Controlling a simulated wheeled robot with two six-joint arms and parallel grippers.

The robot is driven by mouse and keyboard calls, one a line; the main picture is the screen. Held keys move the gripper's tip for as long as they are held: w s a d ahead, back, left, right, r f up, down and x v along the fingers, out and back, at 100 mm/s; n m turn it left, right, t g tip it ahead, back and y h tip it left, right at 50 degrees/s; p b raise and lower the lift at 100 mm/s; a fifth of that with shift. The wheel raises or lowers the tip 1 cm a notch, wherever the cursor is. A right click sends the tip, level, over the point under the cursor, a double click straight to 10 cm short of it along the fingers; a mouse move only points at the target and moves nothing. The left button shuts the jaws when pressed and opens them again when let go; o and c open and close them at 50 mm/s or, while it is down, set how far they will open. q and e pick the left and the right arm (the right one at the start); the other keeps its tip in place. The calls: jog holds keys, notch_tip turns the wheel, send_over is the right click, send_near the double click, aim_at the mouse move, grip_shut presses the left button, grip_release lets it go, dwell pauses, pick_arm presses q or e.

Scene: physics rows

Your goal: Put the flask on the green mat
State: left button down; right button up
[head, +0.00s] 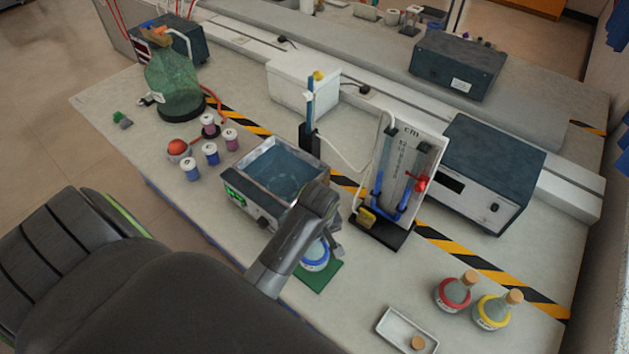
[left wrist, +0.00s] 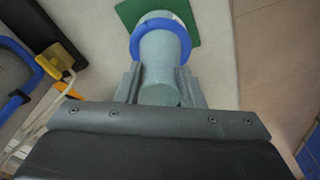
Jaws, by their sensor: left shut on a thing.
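The flask (head: 315,257), pale with a blue band round it, is partly hidden behind my left arm in the head view. In the left wrist view the flask (left wrist: 160,58) stands between the two fingers of my left gripper (left wrist: 162,85), which is shut on its neck. The green mat (head: 319,282) lies under and around the flask's base in the head view. In the left wrist view part of the mat (left wrist: 188,12) shows beyond the blue band. I cannot tell whether the base touches the mat. My right gripper is not in view.
A water bath (head: 245,203) stands close behind the flask, and a framed tube stand (head: 385,232) to its right. Red-banded (head: 452,292) and yellow-banded (head: 491,311) flasks and a white tray (head: 386,326) are farther right. Bare bench lies between them and the mat.

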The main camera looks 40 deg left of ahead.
pick_arm(q)
notch_tip(320, 180, down, 2)
jog(key=shift+f, duration=0.6)
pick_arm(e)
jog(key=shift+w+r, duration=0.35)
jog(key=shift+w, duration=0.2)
pick_arm(q)
jog(key=c, duration=0.9)
grip_release()
jog(key=shift+f, duration=0.1)
jog(key=shift+c, duration=0.2)
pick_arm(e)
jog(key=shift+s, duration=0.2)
